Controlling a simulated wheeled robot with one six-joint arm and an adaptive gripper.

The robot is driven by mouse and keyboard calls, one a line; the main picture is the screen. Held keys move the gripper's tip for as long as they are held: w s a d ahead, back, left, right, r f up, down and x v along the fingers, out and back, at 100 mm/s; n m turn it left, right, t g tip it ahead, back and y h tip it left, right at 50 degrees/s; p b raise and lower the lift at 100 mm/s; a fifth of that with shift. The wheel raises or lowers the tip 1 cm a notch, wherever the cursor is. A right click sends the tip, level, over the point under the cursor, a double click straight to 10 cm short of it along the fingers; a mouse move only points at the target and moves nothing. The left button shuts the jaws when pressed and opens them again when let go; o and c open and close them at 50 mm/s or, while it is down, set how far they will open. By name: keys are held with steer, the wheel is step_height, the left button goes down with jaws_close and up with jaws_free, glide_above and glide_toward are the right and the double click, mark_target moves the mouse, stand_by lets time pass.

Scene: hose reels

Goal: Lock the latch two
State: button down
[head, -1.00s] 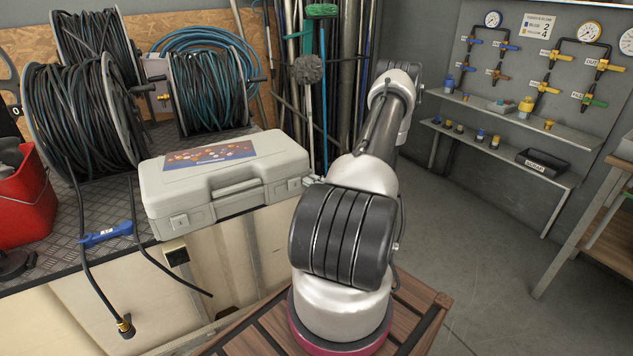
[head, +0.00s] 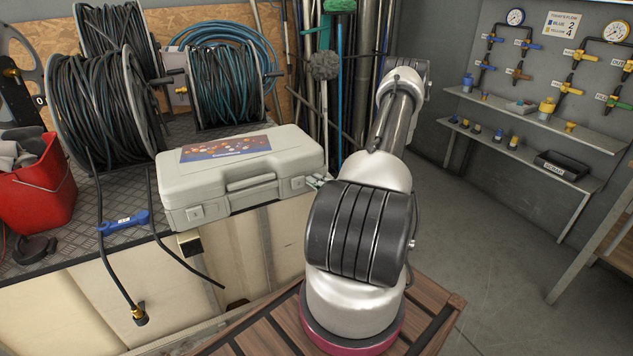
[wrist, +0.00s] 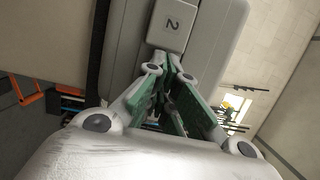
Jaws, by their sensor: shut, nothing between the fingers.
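Latch two (wrist: 172,25) is a pale grey tab marked "2" on the grey case, ahead of my fingers in the wrist view. In the head view the grey case (head: 245,199) lies closed-looking on the bench, with a latch (head: 298,184) near its right front end and another latch (head: 196,212) at the left; their numbers are too small to read. My gripper (wrist: 160,82) is shut and empty, its green-padded fingertips just short of latch two; contact cannot be told. In the head view my arm hides most of the gripper.
Hose reels (head: 228,85) stand behind the case. A red bucket (head: 38,188) and a blue tool (head: 123,222) are on the bench to the left. A loose black hose hangs over the bench front. The floor (head: 470,230) at right is clear up to the wall shelves.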

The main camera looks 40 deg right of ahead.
steer(key=s+d, duration=0.3)
steer(key=s, duration=0.8)
steer(key=shift+d, duration=0.35)
